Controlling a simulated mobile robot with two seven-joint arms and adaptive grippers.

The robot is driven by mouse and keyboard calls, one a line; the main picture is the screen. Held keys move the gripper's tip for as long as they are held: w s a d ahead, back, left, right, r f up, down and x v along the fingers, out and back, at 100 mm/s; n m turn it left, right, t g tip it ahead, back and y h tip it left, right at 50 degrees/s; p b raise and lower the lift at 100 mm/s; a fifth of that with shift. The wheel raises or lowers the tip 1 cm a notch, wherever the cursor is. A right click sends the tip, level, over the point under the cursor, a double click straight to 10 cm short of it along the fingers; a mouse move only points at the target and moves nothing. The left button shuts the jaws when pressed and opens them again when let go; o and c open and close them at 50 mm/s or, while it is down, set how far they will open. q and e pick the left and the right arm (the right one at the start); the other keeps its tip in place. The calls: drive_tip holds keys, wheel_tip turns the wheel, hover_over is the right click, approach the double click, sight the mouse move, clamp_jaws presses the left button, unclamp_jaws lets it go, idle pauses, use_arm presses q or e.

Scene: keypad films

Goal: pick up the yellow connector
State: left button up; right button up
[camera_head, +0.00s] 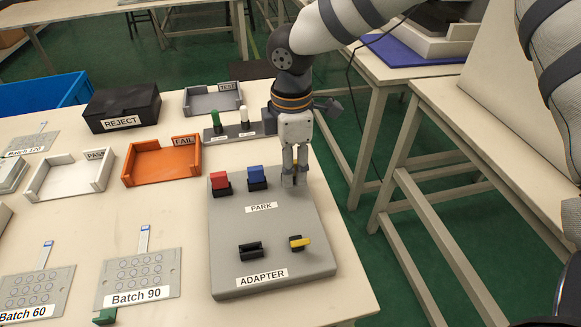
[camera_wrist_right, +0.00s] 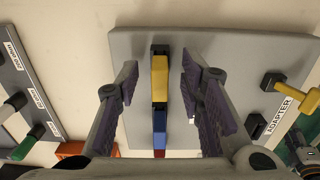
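A yellow connector (camera_wrist_right: 160,78) stands in the park row of the grey board (camera_head: 225,262), in line with a blue connector (camera_head: 256,175) and a red connector (camera_head: 219,181). In the head view it is mostly hidden by my right gripper (camera_head: 295,181). In the right wrist view my right gripper (camera_wrist_right: 160,88) is open, with one finger on each side of the yellow connector and a visible gap at both sides. A second yellow piece (camera_head: 300,242) sits in a black holder near the ADAPTER label, beside an empty-looking black holder (camera_head: 250,250). My left gripper is not in view.
An orange FAIL tray (camera_head: 160,179), a white PASS tray (camera_head: 47,191), a grey TEST tray (camera_head: 190,110) and a black REJECT box (camera_head: 105,120) stand to the left. A rack with green and white pegs (camera_head: 230,133) is behind the board. Keypad panels (camera_head: 165,266) lie front left.

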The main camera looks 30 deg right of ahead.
clamp_jaws()
drive_tip(key=shift+r, duration=0.1)
